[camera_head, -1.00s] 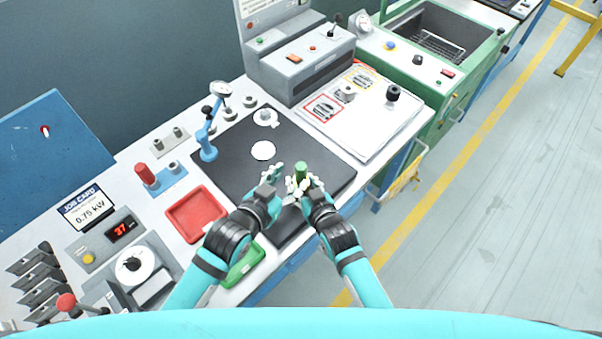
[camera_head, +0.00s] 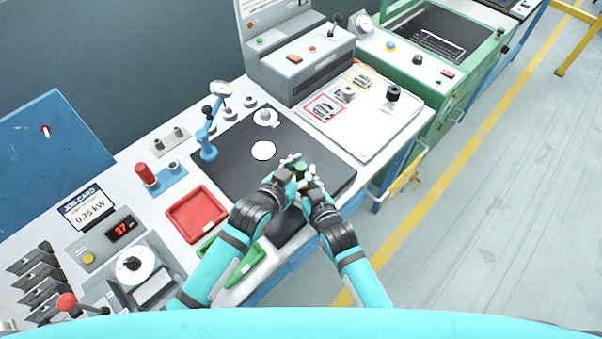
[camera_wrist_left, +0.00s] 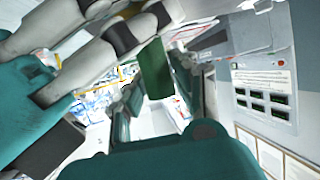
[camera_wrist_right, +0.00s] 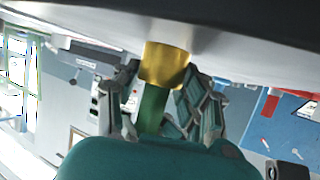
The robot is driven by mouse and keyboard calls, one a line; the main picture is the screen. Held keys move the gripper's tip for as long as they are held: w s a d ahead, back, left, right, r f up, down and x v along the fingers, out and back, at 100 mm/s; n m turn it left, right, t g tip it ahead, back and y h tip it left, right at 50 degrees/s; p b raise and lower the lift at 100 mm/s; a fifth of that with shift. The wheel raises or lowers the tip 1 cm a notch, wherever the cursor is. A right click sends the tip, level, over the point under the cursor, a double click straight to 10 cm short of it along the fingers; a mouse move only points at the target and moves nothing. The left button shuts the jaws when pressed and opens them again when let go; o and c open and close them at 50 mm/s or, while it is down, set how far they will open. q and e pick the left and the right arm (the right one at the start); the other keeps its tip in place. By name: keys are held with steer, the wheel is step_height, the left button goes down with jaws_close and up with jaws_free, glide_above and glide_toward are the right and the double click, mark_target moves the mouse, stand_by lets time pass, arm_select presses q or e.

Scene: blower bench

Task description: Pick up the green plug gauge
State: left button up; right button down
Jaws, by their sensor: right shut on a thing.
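The green plug gauge (camera_head: 302,166) is held near the front edge of the black mat (camera_head: 240,165). My right gripper (camera_head: 312,184) is shut on it. In the right wrist view its green handle (camera_wrist_right: 151,108) sits between the right fingers, with a brass-coloured end (camera_wrist_right: 164,65) beyond them. My left gripper (camera_head: 289,168) is close beside the gauge, its fingers apart. In the left wrist view the green handle (camera_wrist_left: 156,72) shows close to the left fingers; I cannot tell whether they touch it. Both hands partly hide the gauge in the head view.
A white disc (camera_head: 263,151) and a blue dial stand (camera_head: 208,150) are on or by the mat. A white board (camera_head: 375,128) with small parts lies to the right.

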arm_select(q)
jaws_close()
step_height(320, 180, up, 10)
steer(key=shift+r, duration=0.1)
stand_by(0.4)
arm_select(e)
steer(key=c, duration=0.6)
jaws_free()
steer(key=shift+c, duration=0.2)
